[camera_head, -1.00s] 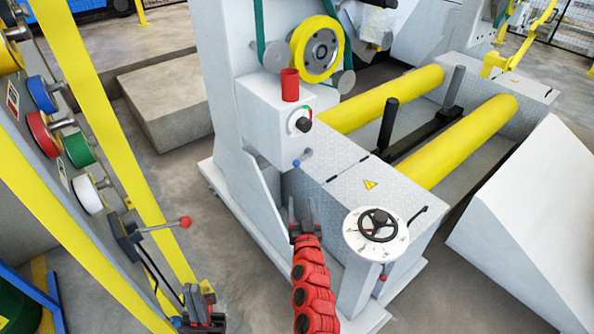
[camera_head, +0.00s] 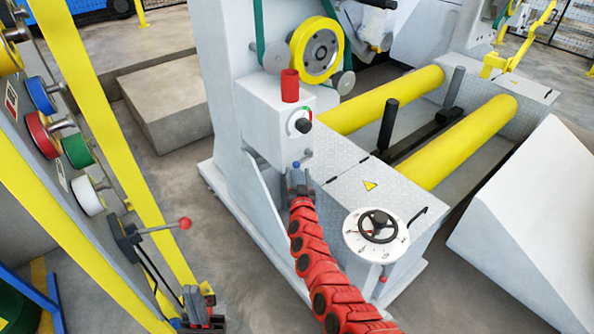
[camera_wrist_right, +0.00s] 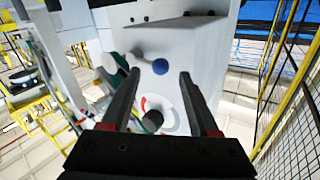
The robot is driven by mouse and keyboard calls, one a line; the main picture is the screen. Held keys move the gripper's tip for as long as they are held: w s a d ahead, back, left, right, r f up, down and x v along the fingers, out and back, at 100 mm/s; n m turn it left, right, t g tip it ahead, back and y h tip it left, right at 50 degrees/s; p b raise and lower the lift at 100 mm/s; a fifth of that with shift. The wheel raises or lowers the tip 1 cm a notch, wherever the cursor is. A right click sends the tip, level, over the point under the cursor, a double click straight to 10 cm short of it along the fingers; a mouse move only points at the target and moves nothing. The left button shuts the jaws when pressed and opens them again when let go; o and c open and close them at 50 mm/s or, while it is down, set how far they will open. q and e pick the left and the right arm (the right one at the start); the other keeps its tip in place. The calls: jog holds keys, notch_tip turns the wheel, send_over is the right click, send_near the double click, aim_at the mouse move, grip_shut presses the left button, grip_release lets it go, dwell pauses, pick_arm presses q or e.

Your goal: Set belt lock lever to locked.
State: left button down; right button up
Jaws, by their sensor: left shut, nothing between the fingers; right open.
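A small lever with a blue ball knob (camera_head: 296,165) sits low on the white control box (camera_head: 262,125); its knob also shows in the right wrist view (camera_wrist_right: 160,67). No label shows whether this is the belt lock lever. My right gripper (camera_head: 299,180) is open just below the knob and partly hides it in the head view. In the right wrist view my right gripper's fingertips (camera_wrist_right: 160,74) stand on either side of the knob; contact cannot be told. My left gripper (camera_head: 200,300) is shut and empty at the lower left.
A black selector knob (camera_head: 303,125) and a red cylinder (camera_head: 290,85) are on the same box. A round handwheel (camera_head: 378,224) stands right of my right arm. A red-tipped lever (camera_head: 185,222) sticks out from the left panel, above my left gripper.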

aim_at(303, 159)
jog(key=shift+w+a+f+b, duration=0.1)
jog(key=shift+w+b, duration=0.35)
jog(key=shift+w, duration=0.8)
grip_shut()
dwell(0.8)
